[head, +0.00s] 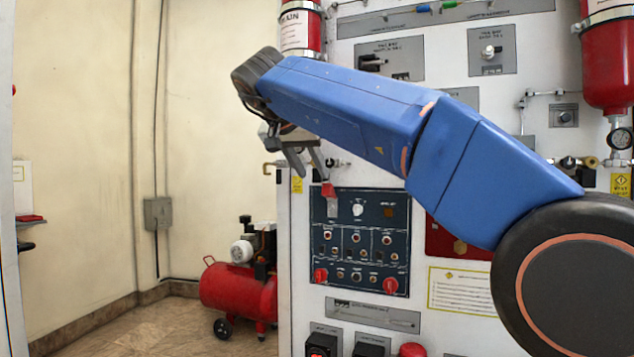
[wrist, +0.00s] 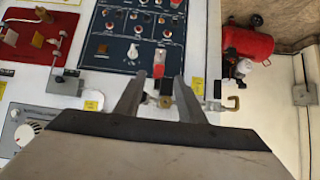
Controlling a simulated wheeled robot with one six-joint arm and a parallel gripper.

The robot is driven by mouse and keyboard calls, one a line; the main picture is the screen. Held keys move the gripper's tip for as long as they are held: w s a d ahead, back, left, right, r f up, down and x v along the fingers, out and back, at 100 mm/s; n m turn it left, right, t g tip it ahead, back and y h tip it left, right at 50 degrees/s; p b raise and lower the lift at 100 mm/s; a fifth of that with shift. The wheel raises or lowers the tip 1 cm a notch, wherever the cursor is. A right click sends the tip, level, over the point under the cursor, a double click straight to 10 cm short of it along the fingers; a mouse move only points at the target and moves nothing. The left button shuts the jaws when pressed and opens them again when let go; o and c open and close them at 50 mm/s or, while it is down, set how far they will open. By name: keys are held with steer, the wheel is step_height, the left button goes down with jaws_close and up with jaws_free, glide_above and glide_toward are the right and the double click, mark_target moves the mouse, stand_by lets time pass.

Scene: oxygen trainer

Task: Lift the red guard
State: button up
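The red guard (head: 329,190) is a small red cover at the top left of the dark blue control panel (head: 342,270). In the wrist view the guard (wrist: 159,65) shows just past the fingertips, near the middle of the gap between them. My gripper (head: 308,170) is in front of the white cabinet, just above and left of the guard in the head view. In the wrist view my gripper (wrist: 159,78) has its two fingers apart, with nothing held between them. I cannot tell whether a finger touches the guard.
Brass valve fittings (head: 275,166) stick out at the cabinet's left edge, close to my gripper. A white selector knob (head: 357,210) sits right of the guard. Red cylinders (head: 301,28) hang above. A red compressor (head: 238,290) stands on the floor at left.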

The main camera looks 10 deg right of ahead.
steer(key=v, duration=0.8)
